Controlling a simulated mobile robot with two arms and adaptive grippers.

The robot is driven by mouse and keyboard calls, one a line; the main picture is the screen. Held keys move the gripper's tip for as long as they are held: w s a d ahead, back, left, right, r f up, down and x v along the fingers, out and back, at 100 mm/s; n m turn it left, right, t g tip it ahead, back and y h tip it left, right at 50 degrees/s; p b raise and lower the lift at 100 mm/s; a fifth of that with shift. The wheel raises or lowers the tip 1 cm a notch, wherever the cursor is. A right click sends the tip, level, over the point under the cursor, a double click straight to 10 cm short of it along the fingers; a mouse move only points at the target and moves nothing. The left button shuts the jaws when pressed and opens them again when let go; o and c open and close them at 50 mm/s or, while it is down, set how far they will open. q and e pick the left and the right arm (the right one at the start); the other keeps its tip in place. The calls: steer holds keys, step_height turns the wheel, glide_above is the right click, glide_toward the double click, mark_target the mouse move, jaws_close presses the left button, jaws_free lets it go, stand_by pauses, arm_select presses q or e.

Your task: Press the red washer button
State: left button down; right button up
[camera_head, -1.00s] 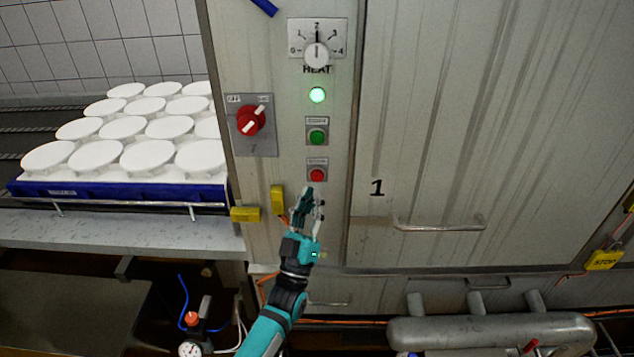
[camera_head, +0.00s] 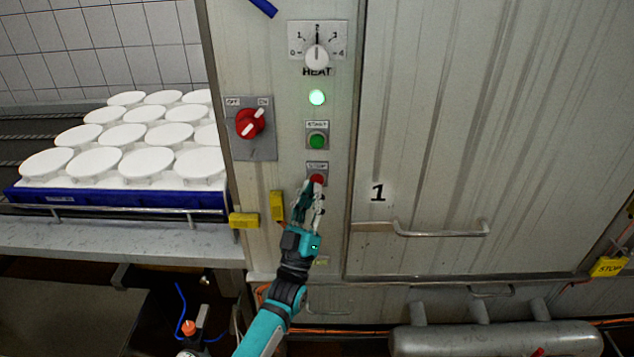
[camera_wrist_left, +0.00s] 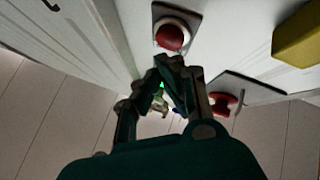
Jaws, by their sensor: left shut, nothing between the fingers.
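The red button (camera_head: 317,179) sits on a small grey plate marked STOP, low on the washer's control panel. My left gripper (camera_head: 314,188) is shut and empty, with its fingertips just below the red button in the head view. I cannot tell whether they touch it. In the left wrist view the red button (camera_wrist_left: 171,36) shows just beyond the fingertips (camera_wrist_left: 168,62) of the gripper. My right gripper is not in view.
A red rotary switch (camera_head: 250,123) is left of the buttons, and a HEAT dial (camera_head: 317,57) is at the top. Yellow blocks (camera_head: 277,206) are on the panel left of my gripper. A door handle (camera_head: 440,231) sticks out at right. White moulds (camera_head: 95,162) stand at left.

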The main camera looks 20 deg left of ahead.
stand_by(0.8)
arm_select(q)
steer(key=shift+w+a+b, duration=0.15)
steer(key=shift+w+b, duration=0.2)
steer(key=shift+w, duration=0.1)
steer(key=shift+w+a+b, duration=0.15)
steer(key=shift+w+b, duration=0.3)
stand_by(0.6)
steer(key=shift+s, duration=0.1)
stand_by(0.3)
steer(key=shift+s+d+p, duration=0.3)
steer(key=shift+s+p, duration=0.15)
steer(key=shift+s, duration=0.35)
